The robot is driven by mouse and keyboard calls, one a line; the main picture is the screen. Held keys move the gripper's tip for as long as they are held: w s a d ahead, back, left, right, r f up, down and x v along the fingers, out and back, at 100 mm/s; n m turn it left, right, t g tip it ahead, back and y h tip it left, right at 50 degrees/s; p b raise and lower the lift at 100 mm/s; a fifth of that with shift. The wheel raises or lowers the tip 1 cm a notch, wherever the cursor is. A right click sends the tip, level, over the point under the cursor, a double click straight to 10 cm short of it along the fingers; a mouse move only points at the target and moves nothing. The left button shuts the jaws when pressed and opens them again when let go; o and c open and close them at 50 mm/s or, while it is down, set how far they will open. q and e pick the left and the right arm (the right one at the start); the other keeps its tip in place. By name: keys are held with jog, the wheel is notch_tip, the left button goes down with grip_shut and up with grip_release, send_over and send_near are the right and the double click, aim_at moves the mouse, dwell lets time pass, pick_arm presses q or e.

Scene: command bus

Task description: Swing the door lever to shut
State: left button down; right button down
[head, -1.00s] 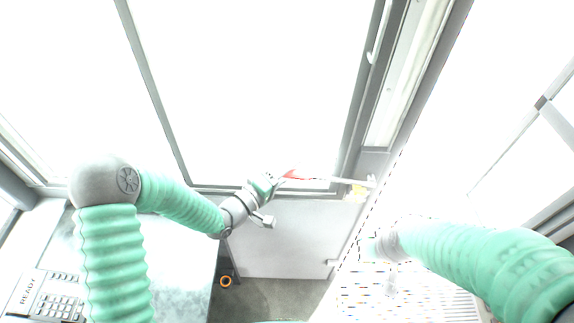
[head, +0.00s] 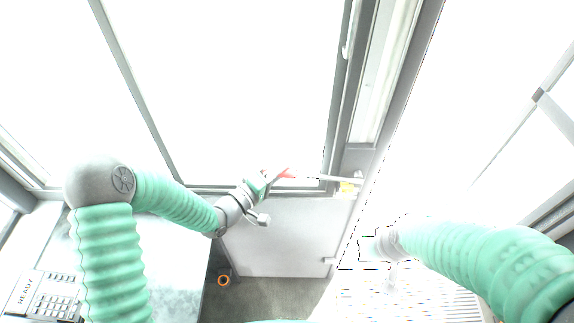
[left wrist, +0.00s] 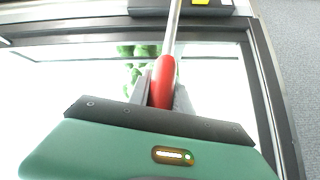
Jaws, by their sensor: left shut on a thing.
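The door lever is a thin metal rod (head: 335,179) with a red grip (head: 287,174). In the head view it runs roughly level from the red grip to a mount with a yellow patch at the right. My left gripper (head: 277,176) is shut on the red grip. The left wrist view shows the red grip (left wrist: 162,82) between the two grey fingers, with the rod (left wrist: 172,25) leading up to the mount. My right gripper (head: 390,278) is blurred and pale against a white patterned area, so its jaws cannot be made out.
Large glazed door panels with grey frames (head: 130,90) stand ahead. A light grey lower panel (head: 280,240) is below the lever. A desk (head: 185,265) with a keypad phone (head: 50,295) is at the left. An orange ring (head: 223,281) lies on the floor.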

pick_arm(q)
jog(key=shift+s+f, duration=0.2)
jog(key=shift+f, duration=0.15)
dwell(0.4)
jog(key=r+p, duration=0.2)
jog(key=d+r+m+g+y+p, duration=0.1)
jog(key=r+p, duration=0.1)
jog(key=p, duration=0.1)
jog(key=r+m+p, duration=0.1)
jog(key=r+p, duration=0.1)
jog(key=r, duration=0.1)
jog(key=shift+w+d, duration=0.2)
jog(key=shift+d, duration=0.2)
jog(key=d+r+m+y+p, duration=0.1)
jog(key=p, duration=0.1)
jog(key=d+r+g+y+p, duration=0.1)
jog(key=r+p, duration=0.1)
jog(key=shift+d+r+m, duration=0.2)
jog(key=shift+d+m, duration=0.15)
jog(key=shift+m, duration=0.05)
jog(key=shift+s+d+r+m+g+y+p, duration=0.1)
jog(key=shift+d+r+m+g+y+p, duration=0.3)
jog(key=shift+d+r+y, duration=0.3)
jog(key=shift+d+f, duration=0.1)
jog(key=shift+f, duration=0.1)
